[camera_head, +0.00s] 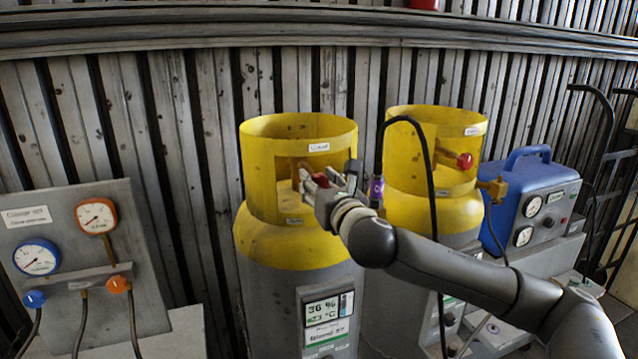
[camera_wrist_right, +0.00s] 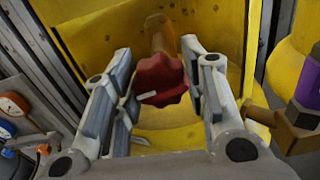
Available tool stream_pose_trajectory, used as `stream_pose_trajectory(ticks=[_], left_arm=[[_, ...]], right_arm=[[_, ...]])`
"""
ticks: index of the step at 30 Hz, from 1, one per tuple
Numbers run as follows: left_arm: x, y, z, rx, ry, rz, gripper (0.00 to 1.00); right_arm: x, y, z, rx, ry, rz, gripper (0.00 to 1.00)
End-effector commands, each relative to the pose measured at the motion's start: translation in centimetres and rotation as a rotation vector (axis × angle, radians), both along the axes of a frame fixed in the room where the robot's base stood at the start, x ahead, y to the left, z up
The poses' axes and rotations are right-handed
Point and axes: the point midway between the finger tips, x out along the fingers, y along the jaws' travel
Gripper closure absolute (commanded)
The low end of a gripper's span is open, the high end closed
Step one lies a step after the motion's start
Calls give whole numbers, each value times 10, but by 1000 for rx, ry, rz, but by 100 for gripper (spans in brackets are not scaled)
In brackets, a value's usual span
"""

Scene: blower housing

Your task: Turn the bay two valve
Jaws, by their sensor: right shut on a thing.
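A red valve knob (camera_head: 320,180) sits on a brass stem inside the cut-out yellow collar of the left cylinder (camera_head: 297,240). In the right wrist view the knob (camera_wrist_right: 160,80) lies between the two fingers of my right gripper (camera_wrist_right: 158,58), its lobed rim facing the camera. My right gripper (camera_head: 314,184) is shut on this knob, reaching in from the right. A second red valve knob (camera_head: 465,161) shows on the right cylinder (camera_head: 410,212), apart from my gripper. The bay labels are too small to read. My left gripper is not in view.
A gauge panel (camera_head: 75,222) with blue and orange dials stands at left. A black hose (camera_head: 428,170) loops close beside my right arm. A blue machine (camera_head: 535,200) stands at right, near a hand truck (camera_head: 607,150). A ribbed metal wall (camera_head: 200,110) closes the back.

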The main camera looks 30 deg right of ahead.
Motion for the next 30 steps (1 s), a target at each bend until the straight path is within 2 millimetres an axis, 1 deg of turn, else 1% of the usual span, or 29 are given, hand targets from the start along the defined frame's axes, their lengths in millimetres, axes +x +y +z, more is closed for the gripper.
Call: stream_pose_trajectory(ticks=[10, 30], left_arm=[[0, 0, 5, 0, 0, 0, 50], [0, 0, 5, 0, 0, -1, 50]], right_arm=[[0, 0, -1, 312, -73, 0, 84], [0, -1, -2, 933, -222, 0, 84]])
